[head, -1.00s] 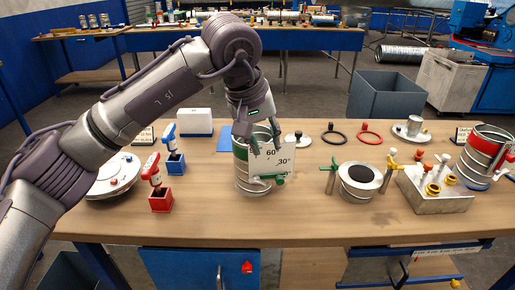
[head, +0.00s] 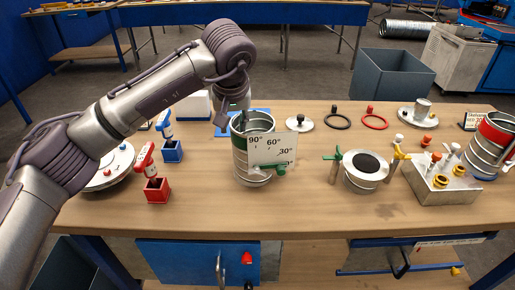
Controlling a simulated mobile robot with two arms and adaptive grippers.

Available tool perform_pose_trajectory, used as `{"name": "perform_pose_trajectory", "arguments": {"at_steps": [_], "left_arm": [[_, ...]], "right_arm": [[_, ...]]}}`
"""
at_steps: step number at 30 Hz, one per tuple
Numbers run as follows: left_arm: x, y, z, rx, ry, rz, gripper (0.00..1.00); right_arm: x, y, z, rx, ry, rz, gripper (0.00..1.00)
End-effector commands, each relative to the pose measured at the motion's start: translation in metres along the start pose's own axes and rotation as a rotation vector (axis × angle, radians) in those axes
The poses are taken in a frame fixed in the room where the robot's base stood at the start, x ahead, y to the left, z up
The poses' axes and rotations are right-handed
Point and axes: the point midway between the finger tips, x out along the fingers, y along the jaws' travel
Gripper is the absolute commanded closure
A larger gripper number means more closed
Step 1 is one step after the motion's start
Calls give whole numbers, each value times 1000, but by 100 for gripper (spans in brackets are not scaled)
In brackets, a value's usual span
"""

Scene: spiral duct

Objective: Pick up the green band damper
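The green band damper (head: 239,143) is a short upright metal duct with a green band near its top, standing on the workbench. A white angle card (head: 268,149) marked 90°, 60° and 30° and a green handle (head: 280,168) are on its front right. My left gripper (head: 242,121) points down at the damper's top opening. Its fingers are mostly hidden behind the rim and card, so I cannot tell whether they touch the damper or how far they are open. My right gripper is out of view.
A red clamp (head: 156,188) and a blue clamp (head: 171,150) stand left of the damper. A flanged duct (head: 365,171), a metal block with several yellow-ringed fittings (head: 440,187) and a red band duct (head: 488,148) stand right. Bare wood lies in front.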

Motion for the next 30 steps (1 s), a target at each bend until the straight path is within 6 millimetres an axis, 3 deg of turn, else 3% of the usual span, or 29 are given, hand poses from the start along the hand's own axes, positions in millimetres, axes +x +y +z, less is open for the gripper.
{"name": "perform_pose_trajectory", "arguments": {"at_steps": [7, 16, 22, 30], "left_arm": [[35, -2, 4, 0, -4, 1, 68], [41, -2, 4, 1, -1, 1, 68], [41, -2, 4, 1, -1, 1, 100], [39, -1, 3, 0, 1, 4, 100]], "right_arm": [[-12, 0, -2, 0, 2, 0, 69], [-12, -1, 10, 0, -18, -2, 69], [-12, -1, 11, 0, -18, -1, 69], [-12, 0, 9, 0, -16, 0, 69]]}}
